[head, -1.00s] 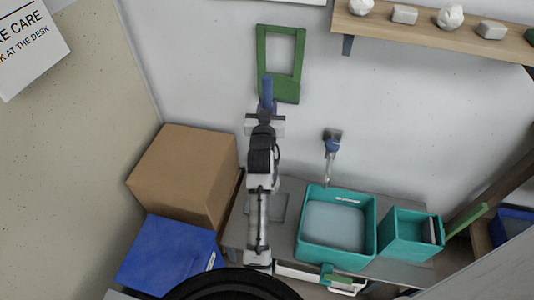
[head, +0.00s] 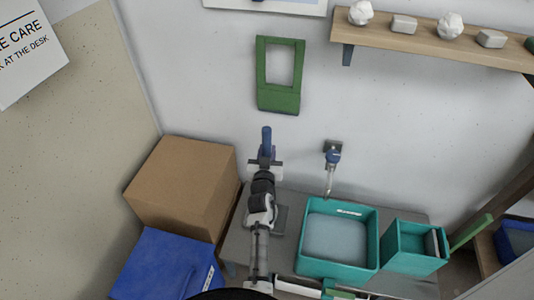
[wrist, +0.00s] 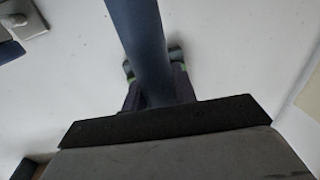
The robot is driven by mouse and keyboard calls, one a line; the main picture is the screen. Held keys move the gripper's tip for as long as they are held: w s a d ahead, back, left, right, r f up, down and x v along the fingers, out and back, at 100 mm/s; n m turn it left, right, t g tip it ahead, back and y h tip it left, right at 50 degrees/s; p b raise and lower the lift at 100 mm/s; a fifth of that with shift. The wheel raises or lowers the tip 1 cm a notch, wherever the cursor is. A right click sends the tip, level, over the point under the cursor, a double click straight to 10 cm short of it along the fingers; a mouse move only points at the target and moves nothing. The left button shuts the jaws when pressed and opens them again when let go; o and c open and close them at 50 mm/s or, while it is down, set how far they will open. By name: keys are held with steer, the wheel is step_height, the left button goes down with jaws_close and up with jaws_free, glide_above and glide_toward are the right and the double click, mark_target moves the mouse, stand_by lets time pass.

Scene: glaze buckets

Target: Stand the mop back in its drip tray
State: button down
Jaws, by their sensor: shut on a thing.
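A blue upright shaft, apparently the mop's handle (head: 267,138), stands in my gripper (head: 266,160) in front of the white wall. In the wrist view the blue shaft (wrist: 140,35) runs up between the two dark fingers of my gripper (wrist: 153,80), which are shut on it. The mop's lower end and head are hidden behind my arm and gripper. A flat grey square piece (head: 283,220) on the grey bench, partly behind my arm, may be the drip tray; I cannot tell for sure.
A teal basin (head: 372,240) under a wall tap (head: 332,160) and a smaller teal bin (head: 395,255) stand right of my arm. A cardboard box (head: 180,185) and a blue box (head: 165,265) stand left. A green frame (head: 278,100) hangs on the wall above.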

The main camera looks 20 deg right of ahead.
steer(key=shift+r, duration=0.15)
steer(key=shift+f, duration=0.2)
steer(key=c, duration=1.1)
jaws_free()
steer(key=shift+r, duration=0.25)
steer(key=b+v, duration=0.4)
steer(key=v, duration=0.8)
steer(key=shift+f, duration=0.1)
steer(key=shift+a, duration=0.1)
